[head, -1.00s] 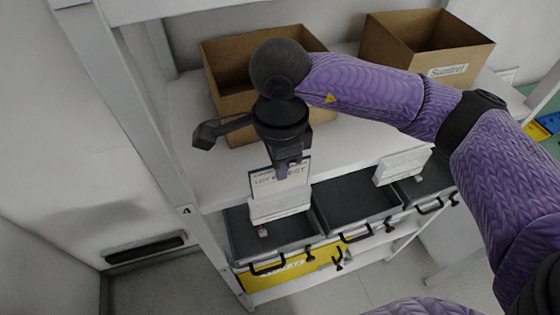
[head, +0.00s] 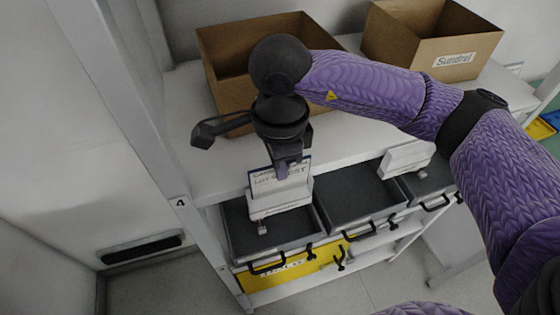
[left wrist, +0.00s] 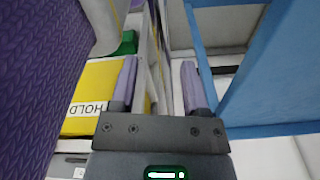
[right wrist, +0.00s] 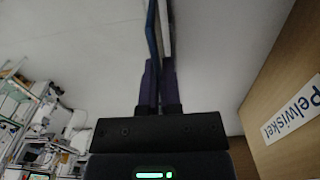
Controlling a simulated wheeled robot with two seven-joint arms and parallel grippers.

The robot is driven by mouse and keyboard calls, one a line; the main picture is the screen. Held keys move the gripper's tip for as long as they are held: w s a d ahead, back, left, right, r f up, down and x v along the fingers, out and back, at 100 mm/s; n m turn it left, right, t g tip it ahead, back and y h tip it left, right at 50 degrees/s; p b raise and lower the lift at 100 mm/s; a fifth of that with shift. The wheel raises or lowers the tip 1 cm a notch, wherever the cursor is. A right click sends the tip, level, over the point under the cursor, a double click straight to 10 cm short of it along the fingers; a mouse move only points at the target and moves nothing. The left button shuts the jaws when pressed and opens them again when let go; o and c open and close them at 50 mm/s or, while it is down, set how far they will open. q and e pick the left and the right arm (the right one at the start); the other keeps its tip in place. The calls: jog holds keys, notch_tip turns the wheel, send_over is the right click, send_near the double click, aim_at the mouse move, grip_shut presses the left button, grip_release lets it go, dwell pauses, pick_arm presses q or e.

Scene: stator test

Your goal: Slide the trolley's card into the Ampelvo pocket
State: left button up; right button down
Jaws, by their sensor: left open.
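A white card with a blue edge and printing ending in "EST" (head: 264,180) stands upright at the left shelf front. My right gripper (head: 287,170) is shut on its upper part, and the fingers pinch its thin edge in the right wrist view (right wrist: 159,85). The card's lower part is behind a white pocket (head: 280,203); I cannot tell how deep it sits or whether it touches the bottom. A second white pocket (head: 408,158) is farther right. The name Ampelvo is not readable on either. My left gripper (left wrist: 160,88) is open and empty in the left wrist view.
A brown box (head: 225,75) stands behind the gripper, and one marked Sundrei (head: 400,40) to the right. Grey bins (head: 350,200) sit below the shelf edge. A yellow HOLD bin (left wrist: 92,90) and blue frame (left wrist: 245,75) flank my left gripper.

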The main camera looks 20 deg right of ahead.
pick_arm(q)
jog(key=shift+f+b, duration=1.35)
jog(key=shift+b, duration=0.05)
pick_arm(e)
jog(key=shift+f, duration=1.3)
jog(key=c, duration=0.7)
grip_release()
jog(key=shift+c, duration=0.2)
jog(key=shift+r, duration=0.15)
pick_arm(q)
jog(key=shift+f+b, duration=0.35)
pick_arm(e)
notch_tip(320, 180, up, 7)
jog(key=shift+r, duration=0.15)
